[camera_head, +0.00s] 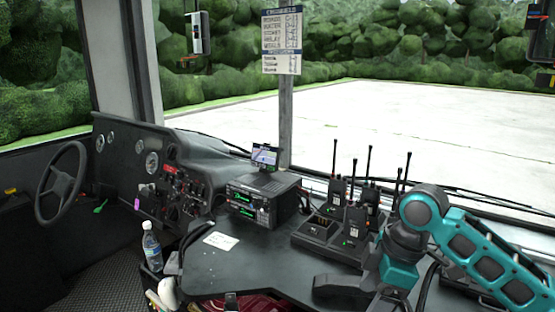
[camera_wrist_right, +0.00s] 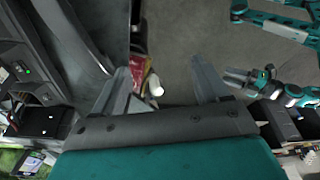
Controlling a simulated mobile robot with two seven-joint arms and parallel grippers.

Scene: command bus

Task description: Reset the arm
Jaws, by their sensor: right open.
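My right arm (camera_head: 470,245), teal and dark grey, comes in from the right in the head view and bends down over the front of the dark console. In the right wrist view my right gripper (camera_wrist_right: 162,85) has its two grey fingers spread wide, with nothing held between them. Beyond the fingers are the floor and a white rounded object (camera_wrist_right: 154,87). Another teal arm of mine shows at the right of the wrist view, with a small dark gripper (camera_wrist_right: 236,78); its jaw state is unclear. No left arm shows in the head view.
Upright handheld radios (camera_head: 355,222) stand in chargers (camera_head: 316,229) close beside my right arm. A radio unit (camera_head: 262,200) with a small screen (camera_head: 265,155) is left of them. A paper (camera_head: 221,241) lies on the clear console top (camera_head: 250,262). A bottle (camera_head: 151,248) and steering wheel (camera_head: 62,183) are left.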

